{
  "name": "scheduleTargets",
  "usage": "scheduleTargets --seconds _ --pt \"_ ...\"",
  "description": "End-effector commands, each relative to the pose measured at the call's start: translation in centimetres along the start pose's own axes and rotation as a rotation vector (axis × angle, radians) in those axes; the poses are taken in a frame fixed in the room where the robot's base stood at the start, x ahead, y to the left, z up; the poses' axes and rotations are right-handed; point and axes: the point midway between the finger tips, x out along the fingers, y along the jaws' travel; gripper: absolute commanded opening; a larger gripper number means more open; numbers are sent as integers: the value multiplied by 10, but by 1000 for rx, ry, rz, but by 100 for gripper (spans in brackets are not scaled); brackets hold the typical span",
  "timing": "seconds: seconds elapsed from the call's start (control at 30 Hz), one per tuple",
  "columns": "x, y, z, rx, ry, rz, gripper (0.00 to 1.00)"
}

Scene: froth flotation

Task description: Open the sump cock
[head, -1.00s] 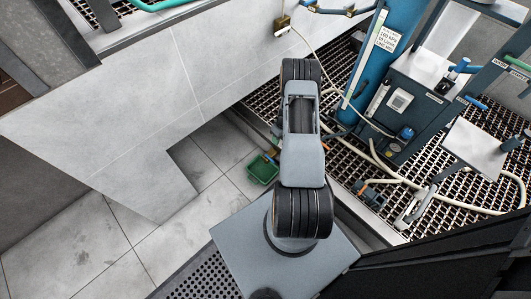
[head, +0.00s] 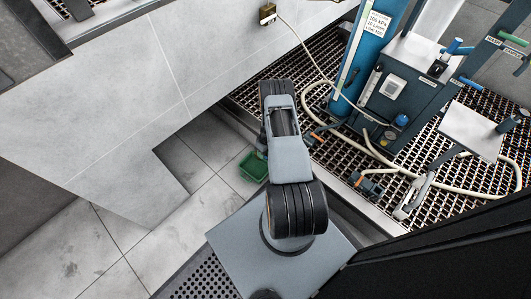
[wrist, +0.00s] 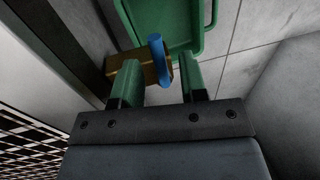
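The blue handle shows between the fingertips, nearer the left finger; the left finger overlaps the brass body in the picture. I cannot tell whether either finger touches. A green tray (wrist: 182,22) lies beyond the cock; it also shows on the floor in the head view (head: 253,167). In the head view my arm hides the gripper and the cock.
A metal grating (head: 345,172) carries a blue column (head: 362,70), a control box (head: 401,98) and cream hoses (head: 318,92). A brass fitting (head: 267,12) with a hose sits on the grey panel above. Tiled floor (head: 130,225) is clear at lower left.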

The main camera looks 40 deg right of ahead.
Motion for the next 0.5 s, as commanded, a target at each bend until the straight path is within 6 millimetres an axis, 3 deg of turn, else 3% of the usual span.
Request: scheduleTargets --seconds 0.37,0.5 --pt "4 0 0 0 1 1 39" --pt "4 0 0 0 1 1 29"
